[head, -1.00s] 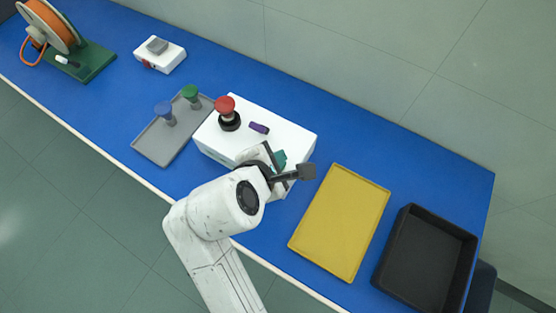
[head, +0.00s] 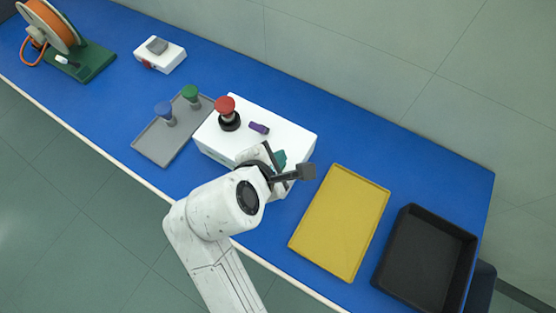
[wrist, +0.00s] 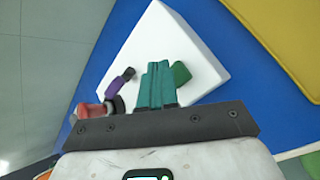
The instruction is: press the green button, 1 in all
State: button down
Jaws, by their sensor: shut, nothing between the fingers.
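The green button (wrist: 181,73) shows in the wrist view on the white box (wrist: 160,40), just right of my finger ends and partly covered by them. My gripper (wrist: 157,68) has its teal fingers shut together with nothing between them. In the head view my gripper (head: 279,158) is over the front right part of the white box (head: 295,130), and the green button is hidden there or cannot be told from the fingers. Whether the fingers touch the box or the button cannot be told.
The box also bears a red mushroom button (head: 225,106) and a purple part (head: 259,128). A grey tray (head: 150,145) with blue and green knobs lies left. A yellow tray (head: 340,220) and black bin (head: 425,255) stand right. A white device (head: 165,60) and reel (head: 52,25) are farther left.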

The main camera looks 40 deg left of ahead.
jog(key=shift+f, duration=0.15)
jog(key=shift+f, duration=0.25)
jog(key=shift+f, duration=0.55)
dwell(0.7)
jog(key=shift+r+p, duration=0.2)
jog(key=shift+p, duration=0.25)
jog(key=shift+r+p, duration=0.8)
jog(key=shift+p, duration=0.25)
jog(key=shift+r, duration=0.1)
notch_tip(320, 180, up, 2)
jog(key=p, duration=0.3)
jog(key=shift+r, duration=1.4)
